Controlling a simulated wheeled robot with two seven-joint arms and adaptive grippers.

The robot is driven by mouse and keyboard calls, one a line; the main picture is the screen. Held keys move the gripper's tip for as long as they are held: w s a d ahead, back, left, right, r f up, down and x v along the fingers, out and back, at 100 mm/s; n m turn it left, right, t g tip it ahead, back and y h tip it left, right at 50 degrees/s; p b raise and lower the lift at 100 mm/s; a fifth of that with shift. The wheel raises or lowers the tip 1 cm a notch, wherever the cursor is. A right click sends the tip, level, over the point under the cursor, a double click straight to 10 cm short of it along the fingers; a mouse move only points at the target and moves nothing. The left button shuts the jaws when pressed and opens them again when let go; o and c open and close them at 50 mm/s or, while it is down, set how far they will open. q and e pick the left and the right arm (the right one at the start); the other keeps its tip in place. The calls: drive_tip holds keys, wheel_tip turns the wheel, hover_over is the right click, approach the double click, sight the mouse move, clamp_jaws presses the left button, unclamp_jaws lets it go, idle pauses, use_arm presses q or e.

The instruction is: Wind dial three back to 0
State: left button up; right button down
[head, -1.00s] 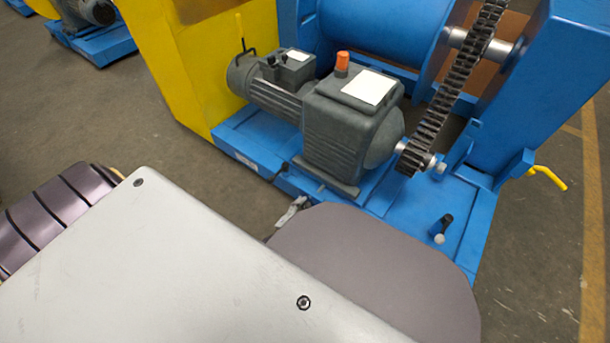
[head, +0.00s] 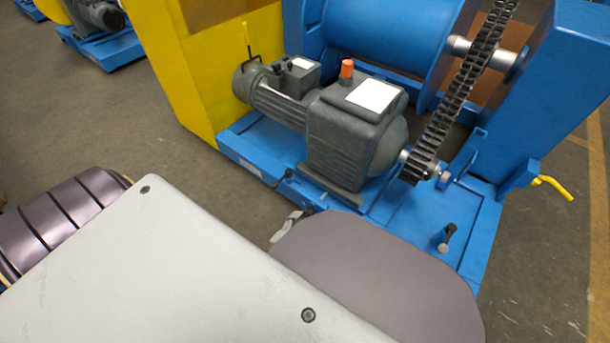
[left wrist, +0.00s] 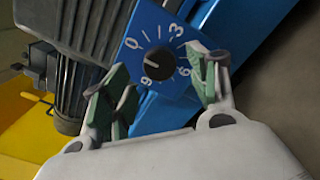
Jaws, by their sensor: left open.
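A dial with a black knob (left wrist: 160,68) sits on a blue plate (left wrist: 150,22) in the left wrist view. The figures 0, 3, 6 and 9 stand around it. A pale mark on the knob points left, between 0 and 9. My left gripper (left wrist: 158,62) is open, one green-padded finger on each side of the knob. I cannot tell whether either finger touches it. In the head view only a small grey part of this gripper (head: 286,225) shows past my forearm; the dial is hidden there. My right gripper is not in view.
A dark grey motor and gearbox (head: 350,130) with an orange cap stands on the blue base (head: 400,215). A chain (head: 465,85) runs up beside it. A yellow panel (head: 185,75) stands at the back left. A black lever (head: 447,236) rises from the base. Grey floor lies left.

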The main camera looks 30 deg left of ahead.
use_arm(q)
drive_tip(key=s, duration=0.7)
drive_tip(key=shift+s+a, duration=0.3)
idle(0.3)
drive_tip(key=shift+r, duration=0.1)
